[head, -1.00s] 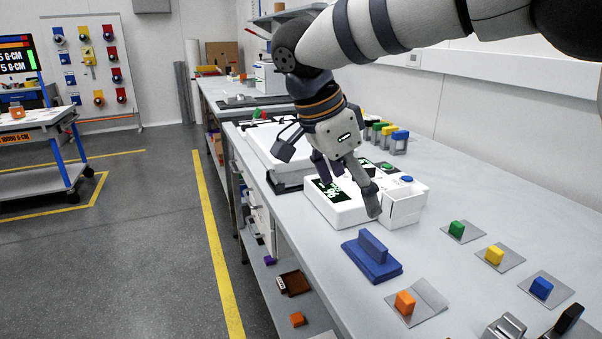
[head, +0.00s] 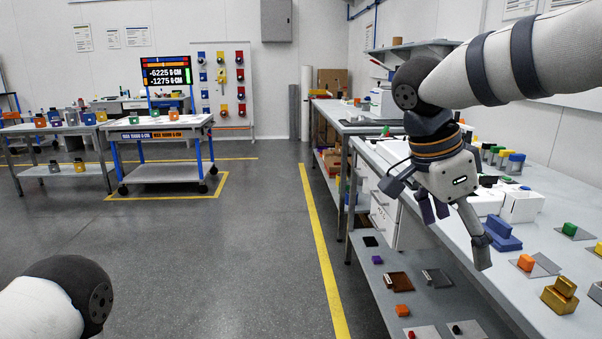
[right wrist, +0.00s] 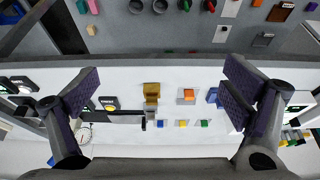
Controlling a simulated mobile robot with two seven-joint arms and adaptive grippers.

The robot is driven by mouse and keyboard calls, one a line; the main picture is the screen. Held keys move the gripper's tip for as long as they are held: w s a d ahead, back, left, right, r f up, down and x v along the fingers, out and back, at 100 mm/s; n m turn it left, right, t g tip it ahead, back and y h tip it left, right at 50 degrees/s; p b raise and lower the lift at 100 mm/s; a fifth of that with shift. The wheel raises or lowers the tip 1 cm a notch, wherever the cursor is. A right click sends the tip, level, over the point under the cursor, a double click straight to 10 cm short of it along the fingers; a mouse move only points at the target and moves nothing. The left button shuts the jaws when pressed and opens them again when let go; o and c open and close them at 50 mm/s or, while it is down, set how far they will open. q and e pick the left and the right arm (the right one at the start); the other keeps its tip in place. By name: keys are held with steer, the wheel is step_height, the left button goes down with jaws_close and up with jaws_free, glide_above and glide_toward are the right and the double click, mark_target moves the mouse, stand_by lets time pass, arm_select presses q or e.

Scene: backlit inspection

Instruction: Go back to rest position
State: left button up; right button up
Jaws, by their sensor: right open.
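My right gripper (head: 452,232) is open and empty in the head view, held above the front edge of the long workbench (head: 493,290) at the right. In the right wrist view its two fingers (right wrist: 165,92) stand wide apart with nothing between them, and the bench top lies below. Of my left arm only a rounded link shows at the lower left of the head view; its gripper is out of view.
On the bench are a blue block (head: 500,234), an orange cube (head: 526,263), a green cube (head: 569,229) and a gold stepped block (head: 560,296). A lower shelf holds small parts. A wheeled cart (head: 160,175) stands at left. The middle floor is clear.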

steer(key=d+f+n+t+h, duration=0.15)
steer(key=d+f, duration=0.25)
steer(key=f, duration=0.4)
steer(key=d+f+n+t+h, duration=0.1)
steer(key=d+f+n+h, duration=0.2)
steer(key=f, duration=0.4)
steer(key=s+f+n+t+y, duration=0.1)
steer(key=s+f+n, duration=0.15)
steer(key=f, duration=0.45)
steer(key=s+f+n+t+y, duration=0.1)
steer(key=f+n+t, duration=0.15)
steer(key=f, duration=0.35)
steer(key=s+a+f+n+g+y, duration=0.1)
steer(key=s+a+f+n+y, duration=0.1)
steer(key=s+f, duration=0.4)
steer(key=s+a+f+n+g+y, duration=0.2)
steer(key=s+f+n, duration=0.1)
steer(key=s, duration=0.4)
steer(key=s+a+f+n+g+y, duration=0.1)
steer(key=s+g, duration=0.1)
steer(key=s, duration=0.9)
steer(key=s+a+f+n+g+y, duration=0.1)
steer(key=s+a+g+y, duration=0.1)
steer(key=s, duration=0.9)
steer(key=shift+s+a+g, duration=0.2)
steer(key=shift+a+g, duration=0.1)
steer(key=shift+g, duration=0.5)
steer(key=shift+w, duration=0.1)
